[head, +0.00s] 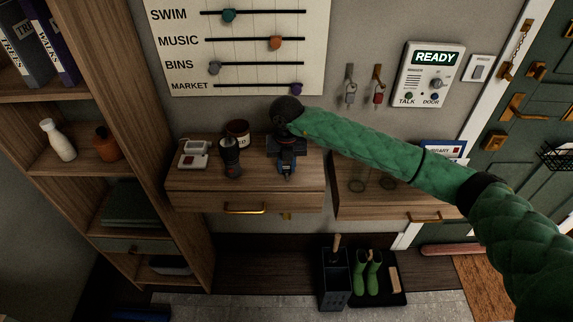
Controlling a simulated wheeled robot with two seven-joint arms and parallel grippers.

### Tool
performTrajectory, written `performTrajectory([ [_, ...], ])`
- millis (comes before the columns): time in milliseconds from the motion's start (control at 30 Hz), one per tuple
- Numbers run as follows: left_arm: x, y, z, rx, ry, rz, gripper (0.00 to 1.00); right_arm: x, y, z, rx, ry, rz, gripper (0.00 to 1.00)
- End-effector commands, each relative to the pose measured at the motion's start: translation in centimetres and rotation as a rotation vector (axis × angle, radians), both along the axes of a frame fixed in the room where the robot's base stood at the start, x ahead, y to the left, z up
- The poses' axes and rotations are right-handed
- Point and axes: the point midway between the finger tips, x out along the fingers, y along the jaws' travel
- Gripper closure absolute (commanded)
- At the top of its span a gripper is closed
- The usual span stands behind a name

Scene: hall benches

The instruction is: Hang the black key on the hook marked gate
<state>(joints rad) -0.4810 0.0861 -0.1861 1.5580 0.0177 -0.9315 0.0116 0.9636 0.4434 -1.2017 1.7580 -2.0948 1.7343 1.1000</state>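My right gripper (285,171) is at the end of the green-sleeved arm, pointing down over the top of the left wooden drawer unit (190,188). It is small and dark here, and I cannot tell whether its fingers are open or shut, or hold anything. I cannot make out a black key. Two wall hooks show right of the poster: one with a grey hanging piece (350,88), one with a reddish hanging piece (378,88). I cannot read any gate marking. My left gripper is not in view.
A dark upright item (231,155), a jar (238,130) and a small white device (194,154) stand left of my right gripper. A poster (240,50) with sliders and a READY intercom (430,75) are on the wall. Green boots (367,277) stand below.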

Motion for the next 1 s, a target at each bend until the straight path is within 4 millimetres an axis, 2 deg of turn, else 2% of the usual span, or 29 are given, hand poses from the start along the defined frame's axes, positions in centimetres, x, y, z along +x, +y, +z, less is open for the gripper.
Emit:
performTrajectory([
  [267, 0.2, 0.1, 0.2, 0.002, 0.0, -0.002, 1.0, 0.0, 0.0, 0.8, 0.0, -0.001, 0.0, 1.0],
  [1000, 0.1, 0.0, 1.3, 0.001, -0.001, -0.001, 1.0, 0.0, 0.0, 5.5, 0.0, -0.001, 0.001, 1.0],
])
